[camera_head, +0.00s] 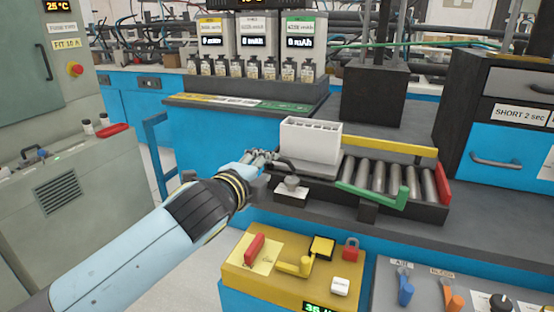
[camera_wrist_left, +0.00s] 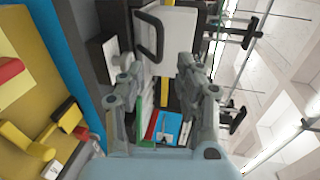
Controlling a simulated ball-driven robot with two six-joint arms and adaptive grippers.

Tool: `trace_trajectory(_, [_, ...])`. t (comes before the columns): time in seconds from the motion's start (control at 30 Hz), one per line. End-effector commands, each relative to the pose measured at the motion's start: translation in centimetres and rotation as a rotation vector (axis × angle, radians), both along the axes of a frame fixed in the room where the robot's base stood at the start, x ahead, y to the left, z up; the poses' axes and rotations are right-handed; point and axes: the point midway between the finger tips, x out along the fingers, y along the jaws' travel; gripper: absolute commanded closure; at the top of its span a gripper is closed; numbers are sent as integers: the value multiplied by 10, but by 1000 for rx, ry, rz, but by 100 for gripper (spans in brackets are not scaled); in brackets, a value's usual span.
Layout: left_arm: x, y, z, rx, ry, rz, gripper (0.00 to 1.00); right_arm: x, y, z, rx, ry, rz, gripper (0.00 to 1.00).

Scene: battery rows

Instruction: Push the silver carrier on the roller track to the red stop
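The silver carrier (camera_head: 321,168) is at the left end of the roller track (camera_head: 392,181), with a white slotted box (camera_head: 310,142) standing on it. A dark loop handle (camera_wrist_left: 150,38) sticks out on its near-left side. The red stop (camera_head: 444,186) is at the track's right end, with bare rollers between it and the carrier. My left gripper (camera_head: 262,157) is just left of the carrier, close to the handle. In the left wrist view its fingers are apart, with the handle just beyond them. I cannot tell whether they touch. My right gripper is not in view.
A green bar (camera_head: 370,196) lies along the track's front side, and a yellow rail (camera_head: 400,145) runs behind. A small knob block (camera_head: 291,190) stands in front of the carrier. A yellow control box (camera_head: 290,265) is nearer. A dark column (camera_head: 375,95) rises behind the track.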

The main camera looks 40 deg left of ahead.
Motion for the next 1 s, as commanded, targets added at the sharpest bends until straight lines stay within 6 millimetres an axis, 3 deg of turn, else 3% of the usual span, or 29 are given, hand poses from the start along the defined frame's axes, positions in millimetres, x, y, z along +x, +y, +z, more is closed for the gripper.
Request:
trace_trajectory(0.2, [44, 11, -10, -3, -1, 2, 66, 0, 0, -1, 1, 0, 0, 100])
trace_trajectory(0.4, [70, 17, -16, -3, 0, 1, 66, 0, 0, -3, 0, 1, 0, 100])
trace_trajectory(0.8, [78, 19, -18, -5, 1, 1, 66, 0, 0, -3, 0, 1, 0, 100])
trace_trajectory(1.0, [78, 19, -18, -5, 1, 1, 92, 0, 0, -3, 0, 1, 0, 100])
